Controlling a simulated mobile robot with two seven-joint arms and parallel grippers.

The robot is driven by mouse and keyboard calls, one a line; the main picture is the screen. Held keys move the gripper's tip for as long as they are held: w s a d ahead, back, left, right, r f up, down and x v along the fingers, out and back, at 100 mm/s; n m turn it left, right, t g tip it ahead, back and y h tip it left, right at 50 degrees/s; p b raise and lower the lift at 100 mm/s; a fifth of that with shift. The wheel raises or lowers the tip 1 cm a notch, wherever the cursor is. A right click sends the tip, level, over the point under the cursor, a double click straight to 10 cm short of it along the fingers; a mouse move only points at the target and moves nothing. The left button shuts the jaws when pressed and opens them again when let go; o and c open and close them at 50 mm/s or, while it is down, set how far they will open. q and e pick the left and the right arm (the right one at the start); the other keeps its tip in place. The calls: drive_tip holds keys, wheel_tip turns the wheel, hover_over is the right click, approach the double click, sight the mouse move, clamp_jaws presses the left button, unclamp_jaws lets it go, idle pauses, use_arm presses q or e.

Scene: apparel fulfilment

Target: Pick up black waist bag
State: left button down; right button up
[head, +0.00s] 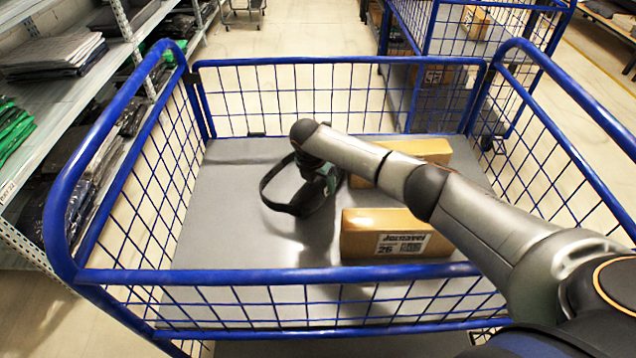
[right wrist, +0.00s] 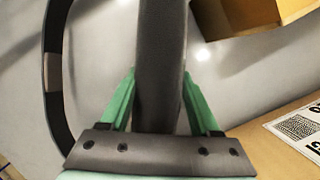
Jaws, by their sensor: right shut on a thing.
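The black waist bag (head: 300,208) is in the blue wire-sided cart, above or on its grey floor; I cannot tell whether it touches the floor. Its strap makes a loop to the left of my right gripper (head: 327,180). In the right wrist view, the green fingers of my right gripper (right wrist: 158,85) are shut on a dark band-like part of the bag (right wrist: 161,45). A curved strap hangs at the left of that view. My arm hides part of the bag in the head view. My left gripper is not in view.
Two cardboard boxes lie in the cart, a near one (head: 365,240) with a label and a far one (head: 428,150) partly behind my arm. The blue cart rails (head: 270,275) surround the space. The left of the cart floor (head: 225,225) is clear. Shelves (head: 60,95) stand at the left.

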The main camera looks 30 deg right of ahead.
clamp_jaws()
wheel_tip(320, 180, up, 18)
drive_tip(key=p, duration=0.4)
